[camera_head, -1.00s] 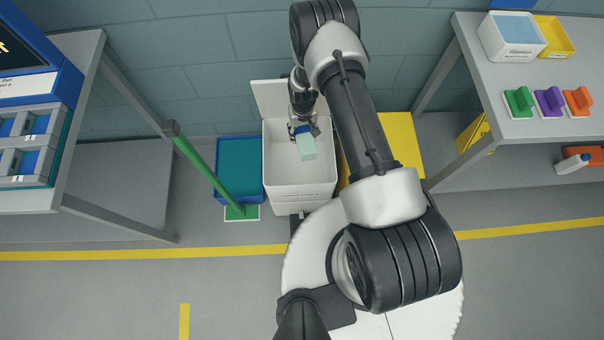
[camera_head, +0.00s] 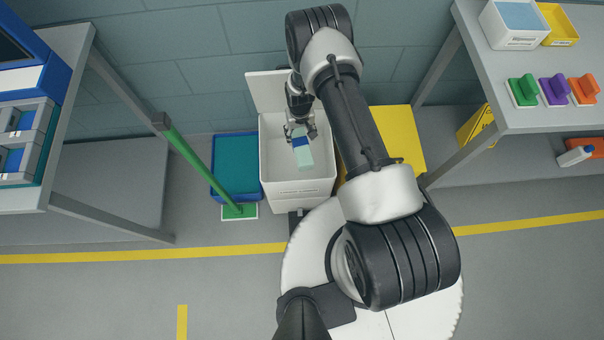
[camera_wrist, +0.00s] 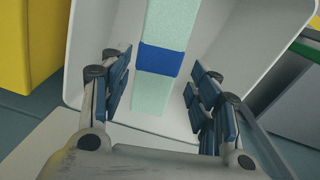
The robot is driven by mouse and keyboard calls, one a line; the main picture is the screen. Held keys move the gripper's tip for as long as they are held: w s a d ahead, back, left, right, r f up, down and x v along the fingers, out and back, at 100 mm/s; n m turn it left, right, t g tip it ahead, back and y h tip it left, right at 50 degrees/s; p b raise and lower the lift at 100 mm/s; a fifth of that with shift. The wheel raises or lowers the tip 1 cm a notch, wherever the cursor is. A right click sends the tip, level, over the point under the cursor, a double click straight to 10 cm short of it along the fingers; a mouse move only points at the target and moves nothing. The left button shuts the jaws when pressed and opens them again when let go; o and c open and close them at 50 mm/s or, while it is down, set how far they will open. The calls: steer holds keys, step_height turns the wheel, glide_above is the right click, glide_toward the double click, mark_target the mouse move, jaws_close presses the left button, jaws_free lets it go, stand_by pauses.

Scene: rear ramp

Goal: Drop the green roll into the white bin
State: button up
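The green roll (camera_head: 304,158) is pale green with a blue band, and it shows inside the white bin (camera_head: 298,199) in the head view. My gripper (camera_head: 300,131) is over the bin's opening, just above the roll's banded end. In the wrist view the roll (camera_wrist: 154,95) lies between and beyond my gripper's fingers (camera_wrist: 157,88), with gaps on both sides. The fingers are spread and do not touch it. The white bin (camera_wrist: 235,65) surrounds the roll. I cannot tell whether the roll rests fully on the bin's floor.
A blue bin (camera_head: 236,165) with a green pole (camera_head: 193,157) leaning over it stands left of the white bin. A yellow bin (camera_head: 400,135) stands to its right. The white bin's raised lid (camera_head: 266,92) is behind it. Tables stand at both sides.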

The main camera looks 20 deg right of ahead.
steer(key=o, duration=0.3)
step_height(320, 180, up, 12)
stand_by(0.7)
stand_by(0.3)
